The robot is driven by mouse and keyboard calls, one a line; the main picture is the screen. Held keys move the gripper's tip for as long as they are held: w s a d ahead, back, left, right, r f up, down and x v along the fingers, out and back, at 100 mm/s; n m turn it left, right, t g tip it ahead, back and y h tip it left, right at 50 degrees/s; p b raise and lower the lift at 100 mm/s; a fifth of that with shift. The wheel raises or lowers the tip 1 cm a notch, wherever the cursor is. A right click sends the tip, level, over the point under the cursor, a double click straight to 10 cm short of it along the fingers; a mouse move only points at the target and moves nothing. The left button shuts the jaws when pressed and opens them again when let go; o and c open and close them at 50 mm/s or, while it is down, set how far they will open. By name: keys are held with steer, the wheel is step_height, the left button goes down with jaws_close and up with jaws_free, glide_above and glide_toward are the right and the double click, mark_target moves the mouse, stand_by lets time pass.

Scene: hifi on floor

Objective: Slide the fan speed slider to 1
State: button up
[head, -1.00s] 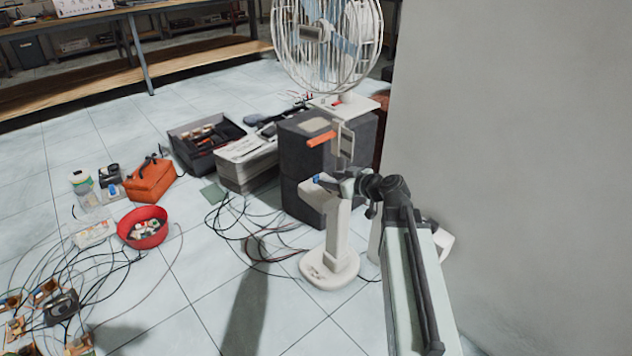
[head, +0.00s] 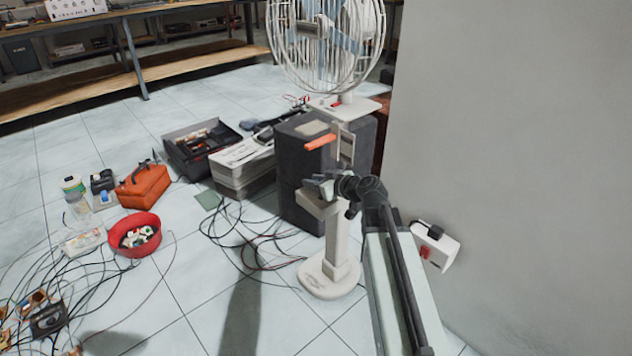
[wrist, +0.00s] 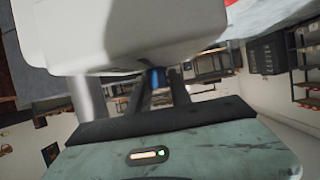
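A white table fan (head: 326,45) with a wire cage stands on top of a dark box. A small red part (head: 335,104) shows on its white base (head: 362,106); the speed marks are too small to read. My gripper (head: 322,184) is in front of the dark box, below the fan base, at the top of a white stand. In the wrist view its two dark fingers (wrist: 159,90) are apart, with a small blue piece (wrist: 158,77) between or behind them. A large white body (wrist: 125,35) hangs close above. I cannot tell whether the fingers touch anything.
The white stand (head: 330,272) has a round foot on the tiles. A grey wall (head: 510,150) closes the right side. Cables (head: 245,240), a red bowl (head: 122,246) and an orange bag (head: 143,186) lie left.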

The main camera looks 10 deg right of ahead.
jaws_close()
steer(key=shift+d, duration=0.15)
stand_by(1.0)
